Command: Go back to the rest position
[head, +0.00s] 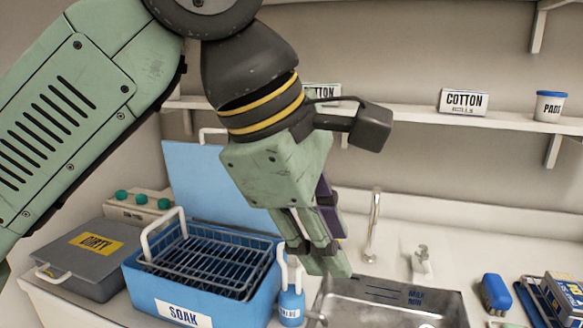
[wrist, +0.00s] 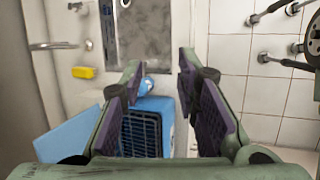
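My gripper (head: 322,262) hangs from the raised arm in the head view, pointing down above the counter between the blue soak tub (head: 195,318) and the metal sink (head: 335,308). In the wrist view my gripper (wrist: 160,92) has its two fingers well apart, with purple pads facing each other and nothing between them. The tub (wrist: 170,115) with its dark wire basket (wrist: 140,137) shows beyond and between the fingers. In the head view the wire basket (head: 215,262) sits in the tub, partly overlapped by nothing of mine.
A blue bottle (head: 291,305) stands close beside the tub, below my gripper. A grey "DIRTY" box (head: 70,268) is at left, a tap (head: 373,228) behind the sink, a blue-topped brush (head: 495,293) at right. A wall shelf (head: 420,113) holds a cotton box (head: 463,102) and a pads jar (head: 549,108).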

